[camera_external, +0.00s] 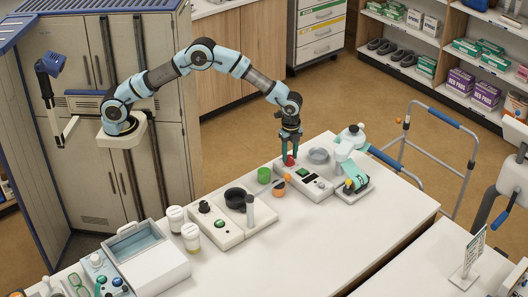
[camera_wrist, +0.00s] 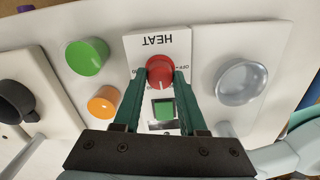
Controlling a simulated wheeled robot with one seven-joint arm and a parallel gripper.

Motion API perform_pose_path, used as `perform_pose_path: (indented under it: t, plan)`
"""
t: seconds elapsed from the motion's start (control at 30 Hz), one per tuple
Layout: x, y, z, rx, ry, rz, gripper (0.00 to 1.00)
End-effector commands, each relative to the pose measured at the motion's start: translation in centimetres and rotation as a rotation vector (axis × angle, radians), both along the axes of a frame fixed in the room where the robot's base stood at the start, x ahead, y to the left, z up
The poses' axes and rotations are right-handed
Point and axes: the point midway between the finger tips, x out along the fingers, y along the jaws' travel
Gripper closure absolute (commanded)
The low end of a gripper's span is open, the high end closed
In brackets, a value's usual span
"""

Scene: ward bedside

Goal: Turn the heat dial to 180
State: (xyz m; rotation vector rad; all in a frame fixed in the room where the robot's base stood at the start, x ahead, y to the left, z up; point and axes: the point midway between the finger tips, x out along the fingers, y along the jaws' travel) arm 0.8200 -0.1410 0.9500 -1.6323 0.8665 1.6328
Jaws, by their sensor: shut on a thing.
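The red heat dial (camera_wrist: 160,72) sits on a white panel labelled HEAT (camera_wrist: 158,45), which appears upside down in the wrist view. Part of the scale by the dial, with an OFF mark, shows, but the other numbers are too small or hidden to read. My gripper (camera_wrist: 161,76) is shut on the dial, one green finger on each side. In the external view my gripper (camera_external: 289,162) reaches down from above onto the dial (camera_external: 290,160) at the left end of the heater unit (camera_external: 308,186). A green square (camera_wrist: 164,110) lies on the panel between the fingers.
A green cup (camera_wrist: 87,56), an orange piece (camera_wrist: 104,101) and a clear round dish (camera_wrist: 241,80) stand close around the panel. A black bowl (camera_external: 236,197) on another unit is to the left. The table's front right (camera_external: 390,220) is clear.

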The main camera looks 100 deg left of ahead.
Motion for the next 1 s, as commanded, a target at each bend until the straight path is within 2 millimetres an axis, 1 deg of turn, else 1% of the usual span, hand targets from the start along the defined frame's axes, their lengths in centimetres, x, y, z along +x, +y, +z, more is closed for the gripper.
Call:
perform_pose_path:
  t: [1.0]
  plan:
    - [0.05, 0.02, 0.17, -0.001, -0.001, -0.965, 1.00]
